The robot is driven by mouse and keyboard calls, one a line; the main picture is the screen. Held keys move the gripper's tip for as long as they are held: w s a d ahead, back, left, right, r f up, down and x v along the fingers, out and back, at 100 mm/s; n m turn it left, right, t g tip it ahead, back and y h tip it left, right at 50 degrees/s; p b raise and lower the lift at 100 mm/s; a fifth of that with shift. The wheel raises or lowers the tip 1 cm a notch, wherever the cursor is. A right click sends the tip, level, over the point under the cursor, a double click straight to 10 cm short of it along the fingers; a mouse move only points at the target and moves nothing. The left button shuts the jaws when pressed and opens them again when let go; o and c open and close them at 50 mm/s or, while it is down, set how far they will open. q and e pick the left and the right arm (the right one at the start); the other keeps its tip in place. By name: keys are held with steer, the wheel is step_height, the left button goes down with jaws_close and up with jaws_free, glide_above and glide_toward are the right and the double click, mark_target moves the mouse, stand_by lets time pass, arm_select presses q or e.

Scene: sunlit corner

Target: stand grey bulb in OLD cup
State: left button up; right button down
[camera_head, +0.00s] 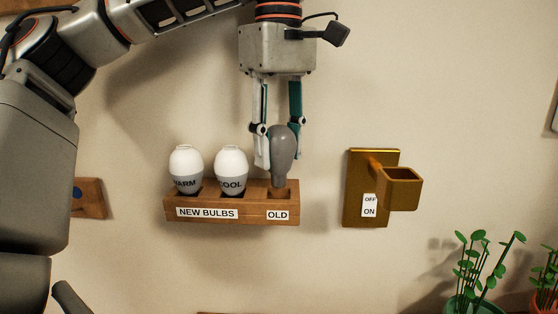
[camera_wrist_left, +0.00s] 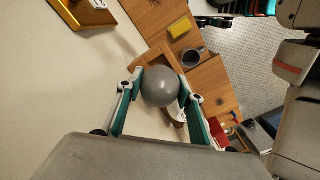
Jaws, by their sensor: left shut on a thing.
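The grey bulb (camera_head: 282,152) is upright at the OLD cup of the wooden rack (camera_head: 255,198), its narrow base down at the cup's opening. Whether the base rests on the cup's floor is hidden. My left gripper (camera_head: 277,145) comes from above and is shut on the grey bulb. In the left wrist view the round end of the bulb (camera_wrist_left: 160,88) sits between the two fingertips (camera_wrist_left: 162,87). The OLD label (camera_head: 277,215) is on the rack's front at the right. My right gripper is not in view.
Two white bulbs, a WARM one (camera_head: 186,168) and a COOL one (camera_head: 231,168), stand in the NEW BULBS side. A brass wall fixture (camera_head: 371,188) with an empty square holder and OFF/ON switch is to the right. Green plants (camera_head: 481,262) stand lower right.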

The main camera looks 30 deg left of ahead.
mark_target(279, 172)
arm_select(q)
step_height(279, 172, down, 4)
steer(key=shift+r, duration=0.25)
steer(key=o, duration=1.1)
steer(key=shift+f, duration=0.1)
step_height(279, 172, up, 12)
steer(key=shift+r, duration=0.2)
